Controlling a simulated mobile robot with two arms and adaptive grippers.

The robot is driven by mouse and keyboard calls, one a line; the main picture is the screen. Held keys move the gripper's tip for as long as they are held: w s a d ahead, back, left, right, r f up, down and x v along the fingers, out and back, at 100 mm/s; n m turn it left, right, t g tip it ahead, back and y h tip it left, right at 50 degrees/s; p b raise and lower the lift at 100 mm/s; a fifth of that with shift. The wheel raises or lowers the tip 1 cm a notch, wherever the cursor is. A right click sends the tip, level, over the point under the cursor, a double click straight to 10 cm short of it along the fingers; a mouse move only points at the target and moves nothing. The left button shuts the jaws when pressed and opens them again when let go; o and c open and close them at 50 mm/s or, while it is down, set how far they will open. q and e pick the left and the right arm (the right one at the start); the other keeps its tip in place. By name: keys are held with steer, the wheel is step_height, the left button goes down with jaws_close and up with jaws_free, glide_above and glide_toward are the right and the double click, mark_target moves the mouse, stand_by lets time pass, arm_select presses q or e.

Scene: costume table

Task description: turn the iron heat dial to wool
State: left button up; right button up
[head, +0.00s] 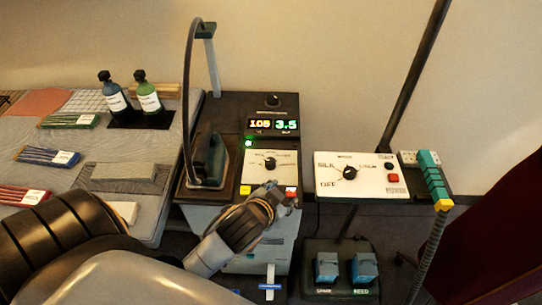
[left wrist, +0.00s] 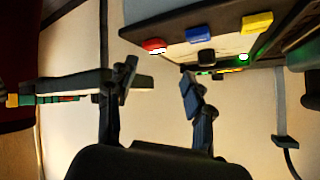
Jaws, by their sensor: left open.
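A white panel (head: 372,180) to the right of the iron station carries a black dial (head: 350,172). Its readable labels are SILK and OFF; I cannot make out WOOL. The dial's pointer looks turned toward the upper right. A second black dial (head: 270,163) sits on the iron station's own white face. The dark iron (head: 213,158) stands at that station's left. My left gripper (head: 291,194) is at the station's front edge, apart from the panel dial and lower left of it. In the left wrist view its two fingers (left wrist: 160,84) are spread with nothing between them. My right gripper is not visible.
The station has a lit display (head: 273,125) and yellow (head: 245,190) and red buttons at its front. A teal, yellow-tipped bar (head: 433,177) stands right of the panel. Blue blocks (head: 364,268) stand below the panel.

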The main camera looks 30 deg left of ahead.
arm_select(q)
steer(key=w+d+r+m+t+h, duration=0.4)
steer(key=w+r+t, duration=0.55)
steer(key=r, duration=0.65)
steer(key=w+d+r+m+g+h, duration=0.1)
steer(key=w+d+r+m+h, duration=0.1)
steer(key=d+r+m+h, duration=0.75)
steer(key=s+d+f+m+g+h, duration=0.25)
steer(key=d+m+g+h, duration=0.35)
steer(key=m+g, duration=0.6)
steer(key=m+g+y, duration=0.5)
steer(key=g+y, duration=0.2)
steer(key=y, duration=1.2)
glide_above(271, 160)
step_height(271, 160, down, 12)
steer(key=f, duration=0.1)
steer(key=shift+h, duration=0.25)
step_height(271, 160, down, 13)
steer(key=p, duration=0.3)
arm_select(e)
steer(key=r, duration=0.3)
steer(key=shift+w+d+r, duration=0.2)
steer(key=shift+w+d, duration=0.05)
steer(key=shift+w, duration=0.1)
